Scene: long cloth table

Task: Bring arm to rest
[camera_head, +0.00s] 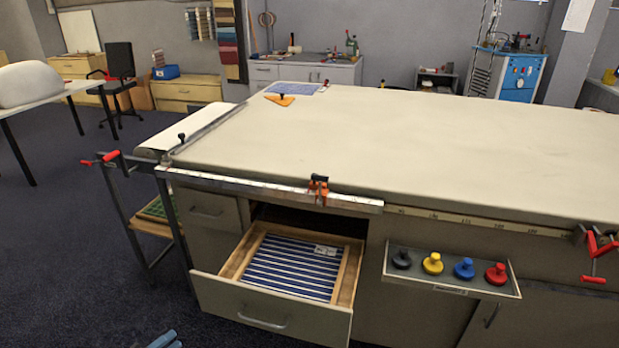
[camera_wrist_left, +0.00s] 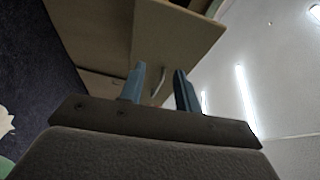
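My left gripper (camera_head: 166,340) shows at the bottom edge of the head view, low in front of the table and left of the open drawer. In the left wrist view its two blue-grey fingers (camera_wrist_left: 160,88) stand apart with nothing between them. The drawer front (camera_wrist_left: 170,45) and its handle show beyond the fingers, apart from them. The drawer (camera_head: 228,302) is pulled out and holds a blue striped cloth (camera_head: 292,267) with a small white label. My right gripper is not in either view.
The long cloth table (camera_head: 400,140) fills the middle. A small tray (camera_head: 450,286) on its front holds black, yellow, blue and red knobs. An orange clamp (camera_head: 318,190) sits on the front rail, and a red clamp (camera_head: 597,250) is at the right. Dark floor (camera_head: 70,260) is clear at left.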

